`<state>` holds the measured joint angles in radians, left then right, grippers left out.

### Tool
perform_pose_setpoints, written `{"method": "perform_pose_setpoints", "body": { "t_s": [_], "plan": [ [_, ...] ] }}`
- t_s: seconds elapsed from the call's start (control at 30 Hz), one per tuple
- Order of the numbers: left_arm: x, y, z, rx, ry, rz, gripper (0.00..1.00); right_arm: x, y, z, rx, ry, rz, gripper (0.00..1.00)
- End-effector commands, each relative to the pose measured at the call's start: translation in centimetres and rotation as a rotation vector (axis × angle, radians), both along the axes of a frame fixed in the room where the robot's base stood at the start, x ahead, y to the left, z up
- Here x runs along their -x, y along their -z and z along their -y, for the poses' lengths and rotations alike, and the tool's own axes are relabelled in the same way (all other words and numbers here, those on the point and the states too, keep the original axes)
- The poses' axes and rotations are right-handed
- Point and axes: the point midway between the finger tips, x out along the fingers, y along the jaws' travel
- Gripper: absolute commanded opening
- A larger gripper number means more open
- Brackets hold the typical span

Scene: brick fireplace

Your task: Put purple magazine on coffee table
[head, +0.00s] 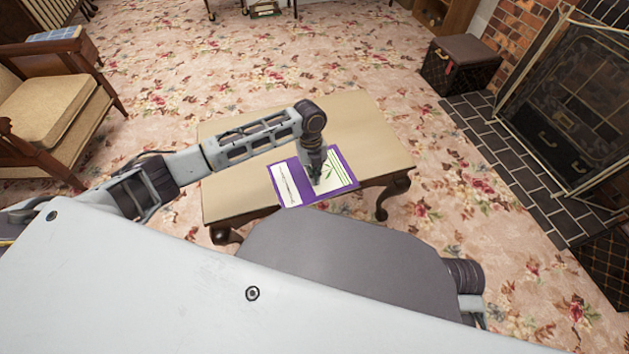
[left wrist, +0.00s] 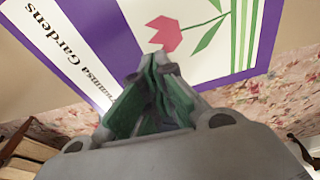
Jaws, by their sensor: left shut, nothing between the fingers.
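The purple magazine (head: 290,193) lies flat on the coffee table (head: 372,136), near the table's front edge. It has a purple border with white panels. In the left wrist view its cover (left wrist: 191,66) shows a red tulip with green leaves and printed lettering. My left gripper (head: 317,178) points down over the magazine and hides part of it. In the left wrist view the left gripper's fingertips (left wrist: 152,68) are together with nothing between them. I cannot tell whether the tips touch the cover. My right gripper is not in view.
A wooden armchair (head: 58,105) with tan cushions stands at the left. Most of the tabletop is bare, and flowered carpet (head: 425,205) surrounds the table.

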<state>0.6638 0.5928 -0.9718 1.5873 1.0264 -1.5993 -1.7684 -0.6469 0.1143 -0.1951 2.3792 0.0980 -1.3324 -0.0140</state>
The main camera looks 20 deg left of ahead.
Motion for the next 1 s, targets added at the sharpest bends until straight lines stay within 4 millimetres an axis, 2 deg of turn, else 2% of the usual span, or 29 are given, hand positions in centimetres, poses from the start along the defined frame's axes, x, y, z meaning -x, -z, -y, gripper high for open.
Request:
{"method": "perform_pose_setpoints", "body": {
  "t_s": [0.1,0.2,0.3,0.5,1.0],
  "plan": [
    [1.0,0.2,0.6,-0.001,0.0,-0.001,0.0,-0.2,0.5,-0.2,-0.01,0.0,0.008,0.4],
    [0.8,0.7,0.5,-0.002,-0.001,0.0,0.0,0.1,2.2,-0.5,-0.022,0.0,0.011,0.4],
    [0.8,1.0,0.5,-0.001,0.0,0.0,0.0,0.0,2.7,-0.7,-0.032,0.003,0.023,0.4],
    [0.8,1.5,0.5,0.0,0.0,0.0,0.0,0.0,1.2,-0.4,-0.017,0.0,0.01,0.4],
    [0.9,2.2,0.4,-0.003,0.0,-0.006,0.0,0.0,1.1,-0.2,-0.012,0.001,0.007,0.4]
  ]
}}
